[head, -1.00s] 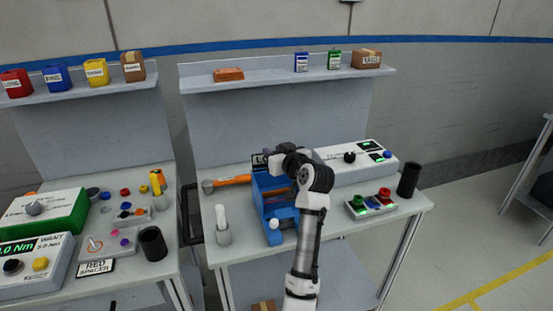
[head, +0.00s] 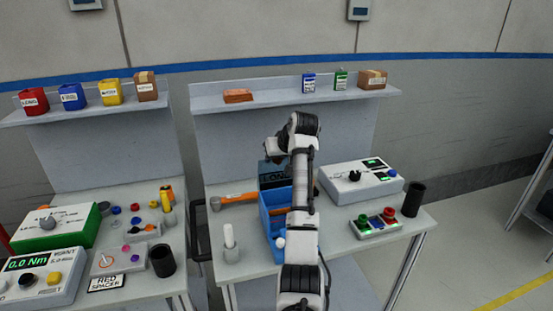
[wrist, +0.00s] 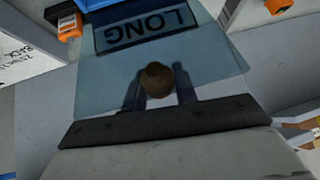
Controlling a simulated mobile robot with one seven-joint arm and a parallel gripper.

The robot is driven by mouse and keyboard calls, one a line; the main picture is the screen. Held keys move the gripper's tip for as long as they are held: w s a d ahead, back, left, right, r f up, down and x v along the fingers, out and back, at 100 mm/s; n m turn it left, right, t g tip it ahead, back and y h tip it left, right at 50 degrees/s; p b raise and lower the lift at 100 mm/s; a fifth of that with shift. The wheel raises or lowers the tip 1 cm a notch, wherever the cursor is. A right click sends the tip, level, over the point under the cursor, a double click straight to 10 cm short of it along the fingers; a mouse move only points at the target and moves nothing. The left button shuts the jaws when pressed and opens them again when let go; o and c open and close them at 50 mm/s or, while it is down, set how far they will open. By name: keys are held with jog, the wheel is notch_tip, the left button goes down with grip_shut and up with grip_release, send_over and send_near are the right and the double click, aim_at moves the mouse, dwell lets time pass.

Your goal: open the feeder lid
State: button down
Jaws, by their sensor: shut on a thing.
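The blue feeder (head: 266,222) stands on the middle bench, its long open bin partly hidden by my arm. Its see-through bluish lid (head: 272,172) appears raised, standing steeply at the bin's back end in front of the LONG label. In the wrist view the lid (wrist: 215,60) fills the middle, with the LONG label (wrist: 147,27) showing upside down. A round brown knob (wrist: 158,78) on the lid sits between my gripper's dark fingers (wrist: 158,92), which are shut on it. In the head view my gripper (head: 276,152) is at the lid's upper part; its fingertips are hard to make out.
An orange-handled tool (head: 235,199) lies left of the feeder, and a grey holder with a white stick (head: 230,245) stands front left. A white control box (head: 360,182), a button box (head: 376,222) and a black cup (head: 413,199) are to the right. A shelf (head: 270,103) runs behind.

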jog(key=shift+d+f, duration=0.1)
jog(key=shift+f, duration=0.05)
dwell(0.3)
jog(key=c, duration=1.1)
grip_release()
jog(key=b+v, duration=0.4)
jog(key=v, duration=1)
jog(key=shift+w, duration=0.15)
